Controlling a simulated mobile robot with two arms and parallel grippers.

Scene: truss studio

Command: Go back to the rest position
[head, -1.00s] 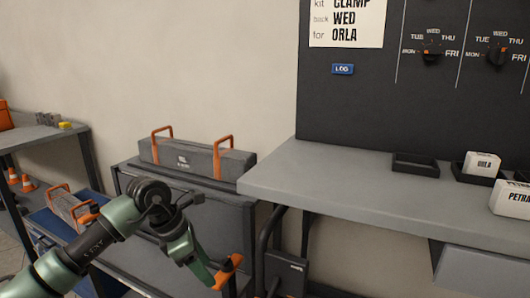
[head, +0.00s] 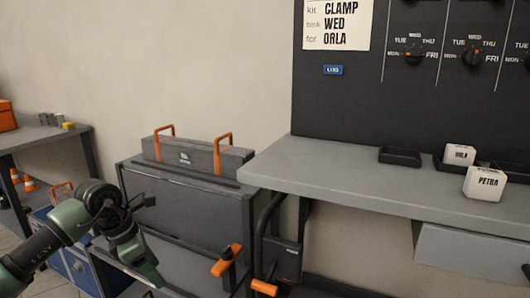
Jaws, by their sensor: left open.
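My left arm comes in from the lower left, and my left gripper (head: 152,282) hangs low in front of the grey cabinet (head: 190,205). Its jaws point down and to the right, open, with nothing seen between them. It is apart from the orange handle (head: 228,260) on the cabinet's right side. My right gripper is not in view.
A grey case (head: 197,158) with two orange handles sits on the cabinet. The workbench (head: 340,165) at right holds a black tray (head: 399,156) and white blocks marked ORLA (head: 459,154) and PETRA (head: 484,184). A dark board (head: 350,100) with dials stands behind. A shelf (head: 40,137) is at left.

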